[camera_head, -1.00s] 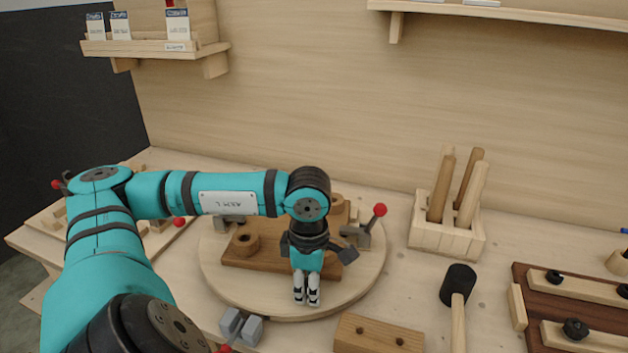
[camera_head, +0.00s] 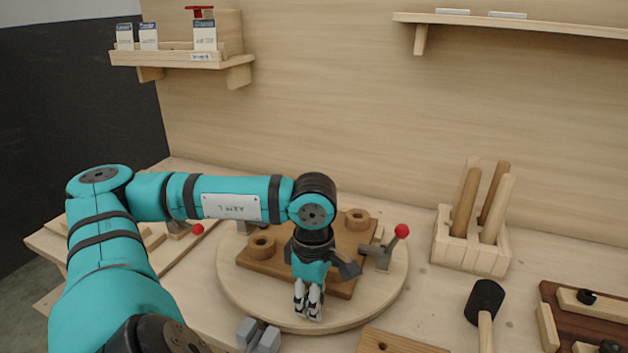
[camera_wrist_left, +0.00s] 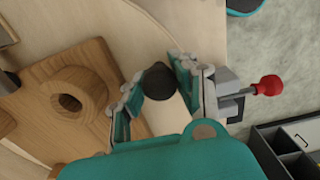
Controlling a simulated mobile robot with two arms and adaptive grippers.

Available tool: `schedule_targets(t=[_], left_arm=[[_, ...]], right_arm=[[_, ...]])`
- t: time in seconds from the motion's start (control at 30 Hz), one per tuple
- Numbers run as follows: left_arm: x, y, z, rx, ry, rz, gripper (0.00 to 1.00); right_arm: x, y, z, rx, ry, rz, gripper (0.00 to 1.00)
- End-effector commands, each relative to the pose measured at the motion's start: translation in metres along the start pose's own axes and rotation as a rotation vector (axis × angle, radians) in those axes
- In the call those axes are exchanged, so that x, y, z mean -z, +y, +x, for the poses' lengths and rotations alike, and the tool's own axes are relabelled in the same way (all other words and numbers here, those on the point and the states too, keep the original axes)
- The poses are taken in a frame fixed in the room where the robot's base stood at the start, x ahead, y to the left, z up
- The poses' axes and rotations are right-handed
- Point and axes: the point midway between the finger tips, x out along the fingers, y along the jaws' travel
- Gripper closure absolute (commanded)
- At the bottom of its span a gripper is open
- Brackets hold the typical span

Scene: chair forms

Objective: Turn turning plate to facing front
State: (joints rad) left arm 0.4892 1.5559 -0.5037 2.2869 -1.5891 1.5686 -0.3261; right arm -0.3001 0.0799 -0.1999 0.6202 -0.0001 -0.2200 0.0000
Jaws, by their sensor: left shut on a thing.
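The turning plate (camera_head: 240,298) is a round, pale wooden disc on the workbench. A darker brown board (camera_head: 341,290) with round wooden rings (camera_head: 262,245) lies on it. A grey toggle clamp with a red ball tip (camera_head: 402,230) stands at its right side. My left gripper (camera_head: 308,300) points down at the plate's front edge. In the left wrist view its fingers are closed around a dark, rounded knob (camera_wrist_left: 158,80), beside the board. The knob's lower part is hidden by the gripper. My left forearm covers part of the plate's back. My right gripper is not in view.
A grey clamp (camera_head: 258,335) sits in front of the plate. To the right are a wooden block (camera_head: 400,343), a black-headed mallet (camera_head: 485,302) and a rack of wooden sticks (camera_head: 470,252). Shelves (camera_head: 180,60) hang on the back wall.

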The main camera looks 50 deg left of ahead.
Motion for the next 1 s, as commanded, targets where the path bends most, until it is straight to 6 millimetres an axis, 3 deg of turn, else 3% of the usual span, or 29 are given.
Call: schedule_targets(t=[0.07, 0.1, 0.2, 0.57, 0.77, 1.0], left_arm=[[0.000, 0.000, -0.001, -0.001, -0.001, 0.000, 1.00], [0.000, 0.000, -0.001, -0.001, -0.001, 0.000, 0.71], [0.000, 0.000, -0.001, -0.001, -0.001, 0.000, 0.59], [0.000, 0.001, -0.007, -0.002, 0.000, -0.001, 0.59], [-0.001, 0.002, -0.042, -0.007, -0.005, -0.001, 0.59], [-0.002, 0.001, -0.101, -0.007, -0.011, 0.003, 0.59]], right_arm=[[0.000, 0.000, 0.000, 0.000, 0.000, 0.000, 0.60], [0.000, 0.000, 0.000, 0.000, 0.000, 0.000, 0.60], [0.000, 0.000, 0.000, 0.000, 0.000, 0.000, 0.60], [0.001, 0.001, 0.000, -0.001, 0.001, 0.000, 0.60], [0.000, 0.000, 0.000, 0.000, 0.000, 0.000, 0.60], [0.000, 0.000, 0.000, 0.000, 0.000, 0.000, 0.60]])
